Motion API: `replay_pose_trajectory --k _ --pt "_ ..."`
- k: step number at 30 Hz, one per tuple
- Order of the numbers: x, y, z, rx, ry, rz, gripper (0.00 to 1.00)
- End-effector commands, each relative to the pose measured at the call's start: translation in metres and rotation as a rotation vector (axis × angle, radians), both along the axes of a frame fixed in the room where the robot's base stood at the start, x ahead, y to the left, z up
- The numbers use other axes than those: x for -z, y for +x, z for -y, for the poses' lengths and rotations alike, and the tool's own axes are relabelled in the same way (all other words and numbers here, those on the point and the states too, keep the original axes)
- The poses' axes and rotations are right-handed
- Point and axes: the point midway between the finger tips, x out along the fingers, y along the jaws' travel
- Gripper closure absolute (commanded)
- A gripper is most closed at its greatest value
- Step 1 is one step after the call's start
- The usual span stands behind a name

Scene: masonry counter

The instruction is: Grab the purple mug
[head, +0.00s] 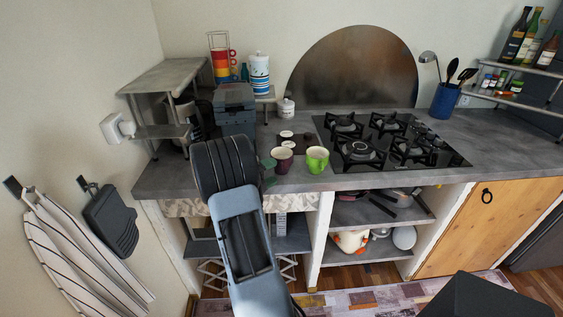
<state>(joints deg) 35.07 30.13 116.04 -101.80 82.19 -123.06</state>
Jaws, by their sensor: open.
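The purple mug (283,161) stands upright near the front edge of the grey counter (345,182), left of a bright green mug (317,159). My arm rises from the bottom of the head view and reaches the counter just left of the purple mug. My gripper (268,169) is mostly hidden behind my arm's dark rounded link; only a small dark greenish part seems to show beside the mug. It is open, with nothing seen held. Whether it touches the mug cannot be told.
A black gas hob (385,142) lies to the right of the mugs. A small white lidded pot (286,108) stands behind them. A dark grey appliance (235,107) and a metal shelf (163,78) stand at the left. Open shelves (370,212) are below the counter.

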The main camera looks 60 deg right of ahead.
Motion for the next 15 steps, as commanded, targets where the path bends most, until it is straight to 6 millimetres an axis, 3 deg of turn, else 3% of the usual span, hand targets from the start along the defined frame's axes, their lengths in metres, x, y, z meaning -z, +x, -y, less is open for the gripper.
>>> replay_pose_trajectory --k 7,15 --pt "-0.001 -0.014 0.031 0.004 0.0 0.001 0.3" --pt "-0.001 -0.017 0.041 0.0 0.0 0.001 0.3"
